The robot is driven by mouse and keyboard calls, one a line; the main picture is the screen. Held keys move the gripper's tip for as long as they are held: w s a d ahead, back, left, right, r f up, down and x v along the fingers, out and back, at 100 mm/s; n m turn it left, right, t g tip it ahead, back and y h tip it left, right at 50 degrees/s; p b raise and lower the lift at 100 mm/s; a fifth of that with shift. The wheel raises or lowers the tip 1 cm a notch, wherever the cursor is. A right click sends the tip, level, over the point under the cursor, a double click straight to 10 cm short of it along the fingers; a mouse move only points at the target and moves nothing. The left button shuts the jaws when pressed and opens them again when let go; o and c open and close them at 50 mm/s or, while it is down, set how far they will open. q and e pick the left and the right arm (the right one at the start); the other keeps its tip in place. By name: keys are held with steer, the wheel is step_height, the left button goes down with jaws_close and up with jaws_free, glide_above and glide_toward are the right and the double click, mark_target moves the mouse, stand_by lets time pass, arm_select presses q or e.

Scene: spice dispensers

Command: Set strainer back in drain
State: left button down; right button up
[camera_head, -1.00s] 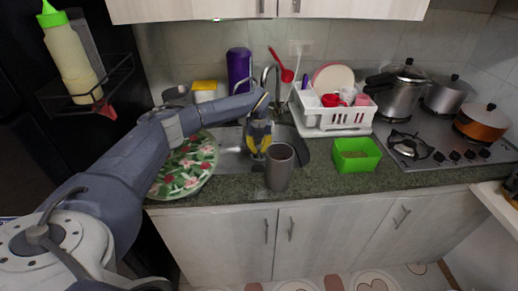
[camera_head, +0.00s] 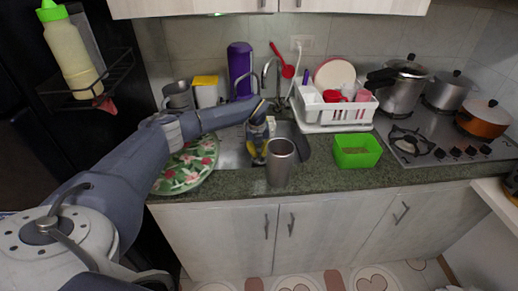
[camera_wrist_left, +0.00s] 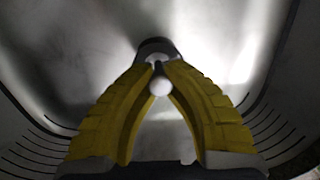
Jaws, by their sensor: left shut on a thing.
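My left gripper (camera_head: 257,152) reaches down into the sink, behind the grey metal cup. In the left wrist view, its yellow fingers (camera_wrist_left: 159,70) are shut on the strainer. The strainer's round white knob (camera_wrist_left: 160,87) shows between the fingers, and part of its grey metal body (camera_wrist_left: 155,46) shows beyond the fingertips. The sink floor (camera_wrist_left: 75,60) surrounds it. The drain cannot be made out, and I cannot tell whether the strainer touches it. My right gripper is not in view.
The metal cup (camera_head: 280,163) stands at the counter's front edge, close to the gripper. A floral plate (camera_head: 187,166) lies left of the sink under my arm. The faucet (camera_head: 266,75) is behind. A white dish rack (camera_head: 338,113) and green bin (camera_head: 356,151) stand to the right.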

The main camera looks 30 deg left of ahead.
mark_target(259, 158)
arm_select(q)
steer(key=shift+f, duration=0.75)
steer(key=shift+f, duration=1.25)
steer(key=c, duration=1.4)
jaws_free()
steer(key=shift+c, duration=0.2)
